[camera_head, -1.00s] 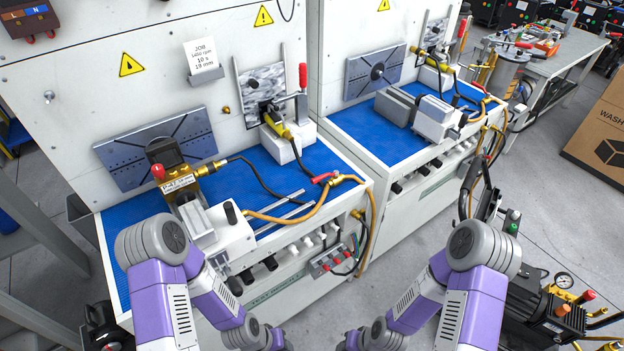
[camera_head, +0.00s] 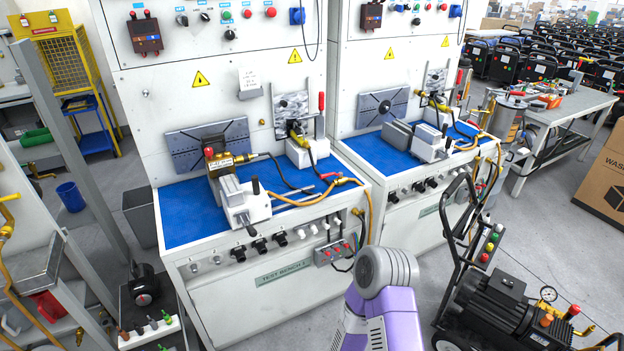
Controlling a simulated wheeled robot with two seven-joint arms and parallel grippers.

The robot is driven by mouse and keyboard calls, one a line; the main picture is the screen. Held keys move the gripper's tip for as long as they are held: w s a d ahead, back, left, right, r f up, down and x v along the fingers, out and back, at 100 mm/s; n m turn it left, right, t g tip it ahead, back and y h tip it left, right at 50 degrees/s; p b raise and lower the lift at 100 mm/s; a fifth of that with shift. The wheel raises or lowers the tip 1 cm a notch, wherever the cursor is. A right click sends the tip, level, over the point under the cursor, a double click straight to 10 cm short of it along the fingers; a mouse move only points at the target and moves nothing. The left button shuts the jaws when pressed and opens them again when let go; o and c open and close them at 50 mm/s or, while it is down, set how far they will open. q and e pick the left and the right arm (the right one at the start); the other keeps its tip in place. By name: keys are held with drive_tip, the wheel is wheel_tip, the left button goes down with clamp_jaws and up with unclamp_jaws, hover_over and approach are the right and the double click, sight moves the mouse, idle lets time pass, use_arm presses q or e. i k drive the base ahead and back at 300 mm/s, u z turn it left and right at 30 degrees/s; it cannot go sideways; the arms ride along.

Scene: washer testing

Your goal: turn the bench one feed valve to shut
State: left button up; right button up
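Test bench one (camera_head: 283,307) stands left of centre, with its name plate (camera_head: 283,274) on the front. A brass fitting with a red lever (camera_head: 331,176) sits at the right edge of its blue top, joined to a yellow hose (camera_head: 300,202). A brass fitting (camera_head: 358,212) is on the front right below it. I cannot tell for sure which one is the feed valve, or its setting. One purple and grey arm of mine reaches up at the bottom centre, in front of the bench's right end. Neither gripper is in view.
A second bench (camera_head: 432,205) stands to the right. A black pump cart (camera_head: 497,312) is at the lower right, close to my arm. A grey bin (camera_head: 140,218) stands left of bench one. Grey floor is open at the right.

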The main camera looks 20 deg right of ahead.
sight(341, 174)
drive_tip(key=z, duration=0.7)
drive_tip(key=i, duration=0.65)
drive_tip(key=z, duration=0.75)
